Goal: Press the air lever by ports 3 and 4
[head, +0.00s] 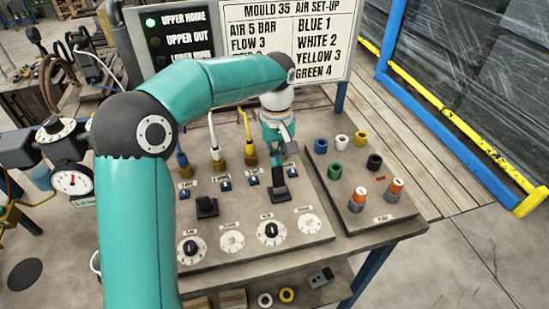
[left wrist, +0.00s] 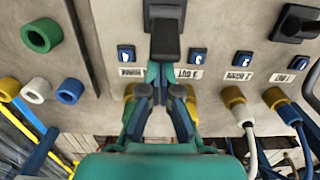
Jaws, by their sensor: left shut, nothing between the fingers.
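The black air lever (head: 281,193) by ports 3 and 4 stands on the right half of the grey panel (head: 250,200). It also shows at the top middle of the left wrist view (left wrist: 165,40). My left gripper (head: 278,172) is shut and empty, pointing down at this lever. In the left wrist view its fingertips (left wrist: 162,78) are at the lever's near end; I cannot tell whether they touch. Brass ports stand behind the labels; the yellow-hose port (head: 250,157) is visible, and the gripper partly hides the one beside it. My right gripper is out of view.
A second black lever (head: 206,206) stands to the left, with several dials (head: 271,232) in front. A side plate (head: 365,222) at right holds coloured rings and two orange-topped cylinders (head: 393,190). The set-up sign (head: 290,40) and status board (head: 168,35), UPPER HOME lit green, stand behind.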

